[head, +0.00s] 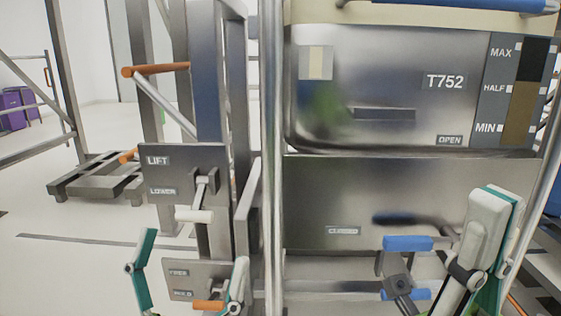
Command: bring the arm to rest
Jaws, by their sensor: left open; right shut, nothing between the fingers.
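My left gripper (188,272) is at the bottom left, with its two teal-and-white fingers spread wide apart. The fingers stand in front of a small lower panel (180,272) with an orange handle (208,305) near the right finger. I cannot tell whether that finger touches the handle. My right gripper (496,206) is at the lower right, upright with its fingers together and nothing seen between them. The rest of both arms is mostly cut off by the lower edge.
A panel marked LIFT and LOWER (182,158) carries a white-gripped lever (195,216). A steel bin marked T752 (375,85) fills the upper right, above a metal front panel (310,190). A vertical post (270,150) stands between them. Open floor (60,260) lies at left.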

